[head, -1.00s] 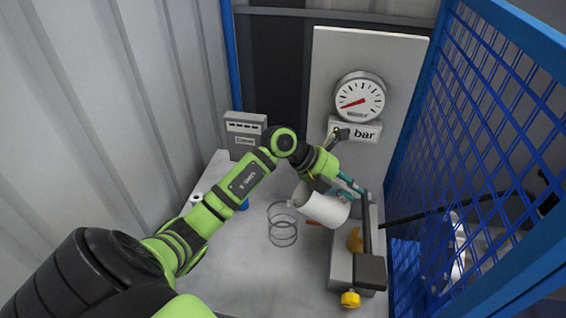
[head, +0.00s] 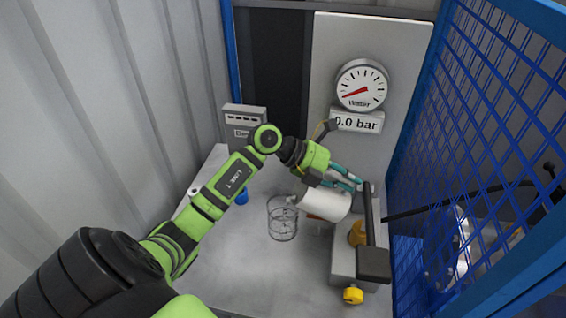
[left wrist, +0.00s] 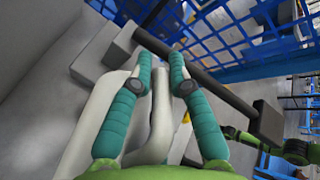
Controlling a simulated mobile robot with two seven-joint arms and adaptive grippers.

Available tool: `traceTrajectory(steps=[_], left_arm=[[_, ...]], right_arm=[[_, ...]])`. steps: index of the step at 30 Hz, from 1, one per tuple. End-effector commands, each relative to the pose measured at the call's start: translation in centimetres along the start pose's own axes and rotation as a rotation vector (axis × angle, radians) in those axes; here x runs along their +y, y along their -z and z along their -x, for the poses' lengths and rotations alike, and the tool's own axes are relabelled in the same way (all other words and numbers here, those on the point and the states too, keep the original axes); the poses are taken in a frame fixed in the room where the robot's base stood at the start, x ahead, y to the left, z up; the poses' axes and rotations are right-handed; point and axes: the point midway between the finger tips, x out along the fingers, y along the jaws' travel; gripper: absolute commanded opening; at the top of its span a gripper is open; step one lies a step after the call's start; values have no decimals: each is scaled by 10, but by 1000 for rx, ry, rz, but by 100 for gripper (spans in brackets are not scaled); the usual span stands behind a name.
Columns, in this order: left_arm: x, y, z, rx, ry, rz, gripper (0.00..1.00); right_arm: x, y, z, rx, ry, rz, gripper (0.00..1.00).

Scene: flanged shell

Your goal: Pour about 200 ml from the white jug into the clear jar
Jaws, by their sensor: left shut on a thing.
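The white jug (head: 324,204) is tipped well over onto its side, its mouth end facing left toward the clear jar. My left gripper (head: 347,181) is shut on its handle side, at the jug's upper right. The clear jar (head: 283,219) stands upright on the bench, just left of and below the jug's mouth. No stream can be made out between them, and the level in the jar is too faint to tell. In the left wrist view the teal fingers (left wrist: 160,70) close over the white jug (left wrist: 103,110). My right gripper does not show.
A pale bench (head: 235,265) has clear room in front of the jar. A grey block with a dark bar (head: 372,264) and yellow knobs (head: 353,295) stands right of the jug. A pressure gauge (head: 361,86) is behind. Blue mesh (head: 470,140) bounds the right. A blue item (head: 242,197) sits left.

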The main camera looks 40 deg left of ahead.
Motion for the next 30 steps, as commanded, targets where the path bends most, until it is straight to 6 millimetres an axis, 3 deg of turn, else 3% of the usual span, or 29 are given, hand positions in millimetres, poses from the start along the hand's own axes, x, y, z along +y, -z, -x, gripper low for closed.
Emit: traceTrajectory(steps=[30], left_arm=[[-1, -1, 6, -26, 51, -9, 0]], right_arm=[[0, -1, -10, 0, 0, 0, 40]])
